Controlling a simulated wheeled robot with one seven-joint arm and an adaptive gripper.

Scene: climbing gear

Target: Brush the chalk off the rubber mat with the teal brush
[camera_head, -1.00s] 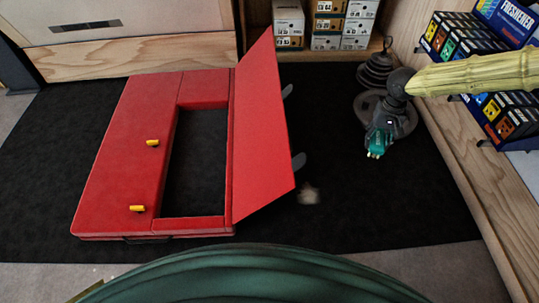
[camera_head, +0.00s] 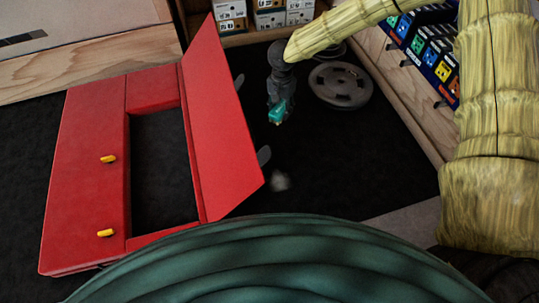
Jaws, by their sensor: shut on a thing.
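The black rubber mat (camera_head: 345,175) covers the floor. A pale, blurry chalk patch (camera_head: 281,181) lies on it, just right of the red pad's raised flap. My gripper (camera_head: 277,104) hangs above the mat, up and slightly left of the chalk in the picture. It is shut on the teal brush (camera_head: 278,111), whose lower end points down toward the mat. The brush is apart from the chalk. The fingers hide part of the brush, and its height over the mat is hard to judge.
A red folding pad (camera_head: 85,175) with yellow tabs lies at left, its flap (camera_head: 222,130) raised. A grey weight plate (camera_head: 341,86) lies right of my gripper. Boxes (camera_head: 270,18) stand on a back shelf. A shelf of coloured packs (camera_head: 425,45) lines the right. Open mat lies right of the chalk.

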